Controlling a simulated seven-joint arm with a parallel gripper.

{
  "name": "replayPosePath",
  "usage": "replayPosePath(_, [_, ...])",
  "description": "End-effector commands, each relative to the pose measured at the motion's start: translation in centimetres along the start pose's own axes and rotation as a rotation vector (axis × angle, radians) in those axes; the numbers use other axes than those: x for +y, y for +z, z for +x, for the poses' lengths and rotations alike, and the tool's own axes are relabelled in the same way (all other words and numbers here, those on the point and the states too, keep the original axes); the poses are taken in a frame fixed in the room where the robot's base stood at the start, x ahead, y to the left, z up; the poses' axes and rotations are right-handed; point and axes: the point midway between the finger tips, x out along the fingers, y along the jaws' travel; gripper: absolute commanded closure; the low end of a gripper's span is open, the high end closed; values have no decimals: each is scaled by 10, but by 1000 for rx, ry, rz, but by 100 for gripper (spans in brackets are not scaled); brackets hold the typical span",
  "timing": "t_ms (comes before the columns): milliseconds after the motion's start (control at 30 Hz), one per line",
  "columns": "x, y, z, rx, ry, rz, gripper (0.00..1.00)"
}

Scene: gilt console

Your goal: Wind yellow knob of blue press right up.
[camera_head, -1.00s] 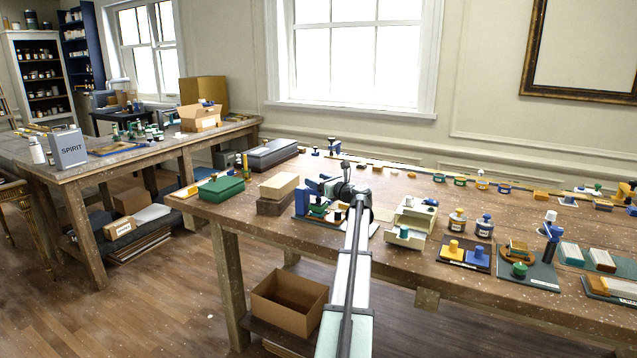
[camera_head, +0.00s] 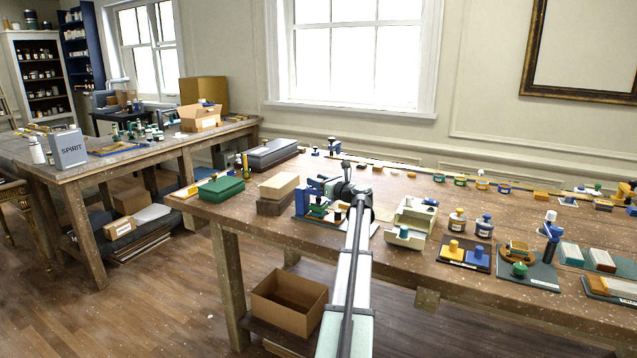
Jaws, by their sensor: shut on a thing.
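The blue press (camera_head: 302,201) stands on a dark base board near the front edge of the wooden table, left of my arm. My gripper (camera_head: 325,187) is at the top of the press, reaching in from the right. It is small in this view and is shut at the place of the yellow knob. The knob itself cannot be made out; my gripper and wrist cover that part. How high the knob stands on its screw cannot be told. Green and dark parts show low on the press's board.
Wooden blocks (camera_head: 279,187) and a green box (camera_head: 221,189) stand left of the press. A cream drawer unit (camera_head: 408,222) stands close on the right of my arm. Bottles and boards with knobs stand further right. An open cardboard box (camera_head: 288,301) sits below the table.

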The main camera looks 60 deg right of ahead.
Motion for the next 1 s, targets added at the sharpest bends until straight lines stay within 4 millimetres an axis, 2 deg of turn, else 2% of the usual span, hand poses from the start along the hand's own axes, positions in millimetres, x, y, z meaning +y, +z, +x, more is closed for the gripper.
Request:
replayPosePath(267, [-4, 0, 2, 1, 145, 1, 87])
replayPosePath(1000, [-4, -1, 2, 2, 782, 1, 87])
